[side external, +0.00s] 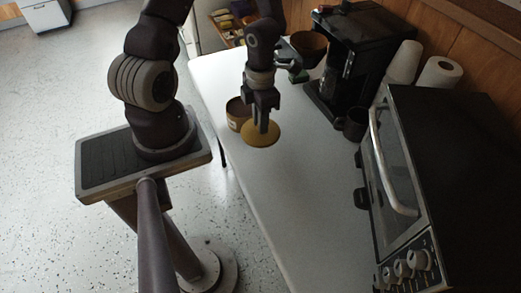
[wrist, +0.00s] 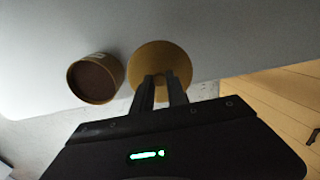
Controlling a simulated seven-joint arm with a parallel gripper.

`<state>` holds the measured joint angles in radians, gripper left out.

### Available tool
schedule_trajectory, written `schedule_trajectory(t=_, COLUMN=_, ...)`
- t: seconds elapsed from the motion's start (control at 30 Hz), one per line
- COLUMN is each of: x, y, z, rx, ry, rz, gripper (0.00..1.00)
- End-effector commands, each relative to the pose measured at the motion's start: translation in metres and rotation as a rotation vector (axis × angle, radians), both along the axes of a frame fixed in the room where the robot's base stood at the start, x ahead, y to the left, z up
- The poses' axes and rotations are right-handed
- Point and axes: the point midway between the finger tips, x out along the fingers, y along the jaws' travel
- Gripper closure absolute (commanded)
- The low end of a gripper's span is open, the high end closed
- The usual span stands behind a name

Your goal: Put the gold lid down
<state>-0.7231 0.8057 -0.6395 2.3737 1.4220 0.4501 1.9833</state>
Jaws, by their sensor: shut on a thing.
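The gold lid (side external: 262,134) is a flat round disc held at the tips of my gripper (side external: 262,127). My gripper is shut on it. In the wrist view the lid (wrist: 160,62) shows just beyond my fingertips (wrist: 162,82). A round brown container (side external: 238,113) with a gold-brown wall stands on the white counter beside the lid, to its left. In the wrist view this container (wrist: 97,78) is open at the top, with dark brown contents. I cannot tell how far the lid is above the counter.
The white counter (side external: 270,195) is clear toward the front. A toaster oven (side external: 425,190) stands at the right, with a dark mug (side external: 355,124) and a black coffee machine (side external: 345,60) behind. Paper rolls (side external: 439,73) stand by the wall. The counter's left edge drops to the floor.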

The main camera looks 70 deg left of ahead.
Motion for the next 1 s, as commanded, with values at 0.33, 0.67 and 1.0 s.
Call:
schedule_trajectory(t=0.33, x=-0.001, y=-0.002, z=-0.071, rx=-0.006, ry=0.004, rz=-0.002, gripper=1.00)
schedule_trajectory(t=0.67, x=0.001, y=0.000, z=-0.089, rx=0.000, ry=-0.001, rz=-0.001, gripper=1.00)
schedule_trajectory(t=1.0, x=0.001, y=0.000, z=-0.092, rx=0.000, ry=-0.001, rz=-0.001, gripper=0.60)
